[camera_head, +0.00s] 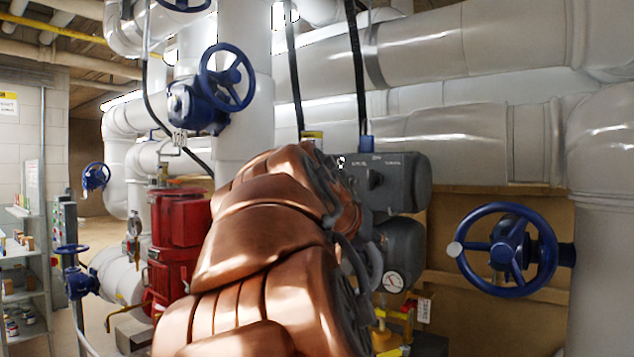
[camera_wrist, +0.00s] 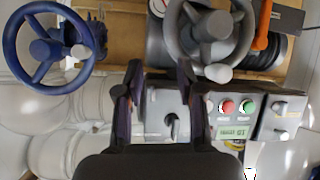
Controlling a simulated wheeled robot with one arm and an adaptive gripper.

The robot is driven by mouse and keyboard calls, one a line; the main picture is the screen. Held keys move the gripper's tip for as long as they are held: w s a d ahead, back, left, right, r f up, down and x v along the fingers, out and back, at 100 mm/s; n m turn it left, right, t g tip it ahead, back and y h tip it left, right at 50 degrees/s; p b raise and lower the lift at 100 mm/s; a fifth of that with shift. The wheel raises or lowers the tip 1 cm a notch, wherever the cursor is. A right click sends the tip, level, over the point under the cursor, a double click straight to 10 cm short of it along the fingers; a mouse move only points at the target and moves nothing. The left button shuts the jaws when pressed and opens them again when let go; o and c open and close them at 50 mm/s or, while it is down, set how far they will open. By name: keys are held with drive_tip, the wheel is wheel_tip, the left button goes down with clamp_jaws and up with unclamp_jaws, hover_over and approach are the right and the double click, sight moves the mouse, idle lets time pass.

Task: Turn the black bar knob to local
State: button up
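The black bar knob (camera_head: 375,180) sits on the face of a dark grey actuator box (camera_head: 412,181), with small white lettering above it, too small to read. In the wrist view a dark bar knob (camera_wrist: 173,127) on a light grey plate shows between the fingers of my gripper (camera_wrist: 159,72), nearer the right finger. The fingers are spread apart with nothing held between them. I cannot tell whether either finger touches the knob. In the head view my copper-coloured arm hides the left part of the box, and my gripper is not clearly seen.
A grey handwheel (camera_wrist: 212,36) is close beyond the fingertips. Red (camera_wrist: 227,106) and green (camera_wrist: 250,106) buttons are to the right. A vertical black cable (camera_head: 357,65) rises above the box.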

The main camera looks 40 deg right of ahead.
wheel_tip(320, 180, up, 6)
drive_tip(key=w+d+m+h+b, duration=0.1)
drive_tip(key=w+d+h, duration=0.1)
drive_tip(key=h, duration=0.1)
drive_tip(key=m+h+b, duration=0.1)
drive_tip(key=h+b, duration=0.1)
drive_tip(key=h, duration=0.1)
approach(374, 179)
wheel_tip(374, 179, up, 2)
drive_tip(key=d, duration=0.2)
drive_tip(key=shift+t, duration=0.4)
drive_tip(key=shift+w+p+x, duration=0.2)
drive_tip(key=shift+p+x, duration=0.35)
drive_tip(key=shift+x, duration=1.3)
drive_tip(key=shift+w+p+x, duration=0.2)
drive_tip(key=shift+p+x, duration=0.3)
drive_tip(key=shift+x, duration=1.3)
drive_tip(key=shift+a, duration=0.1)
drive_tip(key=shift+c, duration=0.2)
clamp_jaws()
